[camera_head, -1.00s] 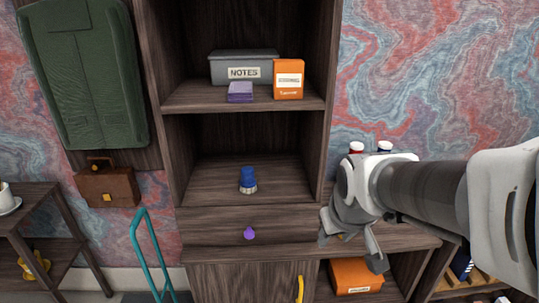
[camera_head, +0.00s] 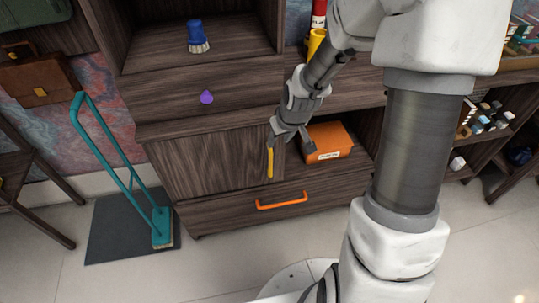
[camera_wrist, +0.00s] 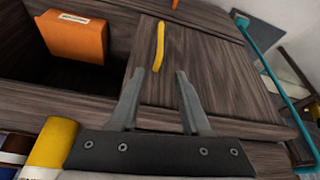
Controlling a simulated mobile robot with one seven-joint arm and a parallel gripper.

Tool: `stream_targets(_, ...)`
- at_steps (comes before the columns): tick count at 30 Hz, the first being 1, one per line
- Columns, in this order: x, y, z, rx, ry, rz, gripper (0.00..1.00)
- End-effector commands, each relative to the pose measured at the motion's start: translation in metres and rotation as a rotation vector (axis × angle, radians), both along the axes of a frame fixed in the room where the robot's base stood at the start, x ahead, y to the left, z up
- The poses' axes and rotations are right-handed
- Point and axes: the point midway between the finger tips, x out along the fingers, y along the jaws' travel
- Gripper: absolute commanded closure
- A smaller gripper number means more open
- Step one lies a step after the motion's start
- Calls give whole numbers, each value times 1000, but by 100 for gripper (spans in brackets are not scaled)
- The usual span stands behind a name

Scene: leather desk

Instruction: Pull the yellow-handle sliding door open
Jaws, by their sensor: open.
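The sliding door (camera_head: 212,163) is a dark wood panel with a vertical yellow handle (camera_head: 270,162) near its right edge. The door covers the left part of the lower compartment, and the right part is open. My gripper (camera_head: 289,146) is open and empty, just above and to the right of the handle in the head view. In the wrist view, the yellow handle (camera_wrist: 159,46) lies beyond the tips of my gripper (camera_wrist: 156,72), roughly in line with the gap between them. The fingers look apart from the handle. The door (camera_wrist: 200,70) also fills the wrist view's middle right.
An orange box (camera_head: 328,143) stands in the open compartment right of the door. Below is a drawer with an orange handle (camera_head: 281,201); above is one with a purple knob (camera_head: 207,97). A yellow cylinder (camera_wrist: 50,145) is close beside my gripper.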

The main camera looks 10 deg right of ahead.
Motion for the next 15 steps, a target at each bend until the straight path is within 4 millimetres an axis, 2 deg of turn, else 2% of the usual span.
stream_targets(1,3,2,-16,0,4,3,53)
stream_targets(15,41,9,-108,0,4,1,53)
